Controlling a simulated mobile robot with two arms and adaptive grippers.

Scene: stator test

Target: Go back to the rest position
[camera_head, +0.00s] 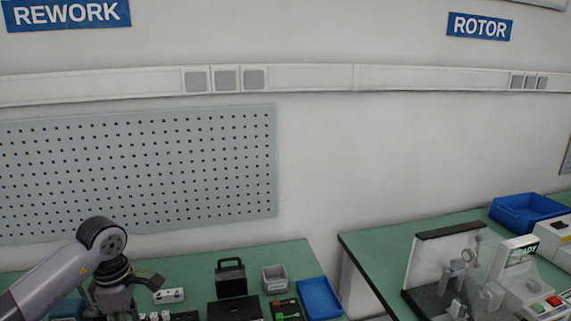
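My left gripper (122,306) hangs down at the lower left, over the left green bench (285,258). Its arm comes in from the left edge. The fingertips are dark and run together with the things behind them and the bottom edge, so I cannot tell if it is open or holds anything. My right gripper is not in view.
The left bench bears a black case (231,279), a grey bin (275,279), a blue tray (319,298) and a power strip (169,295). A gap separates it from the right bench (385,254), with a test fixture (440,262) and blue crate (527,212). A pegboard (190,165) hangs behind.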

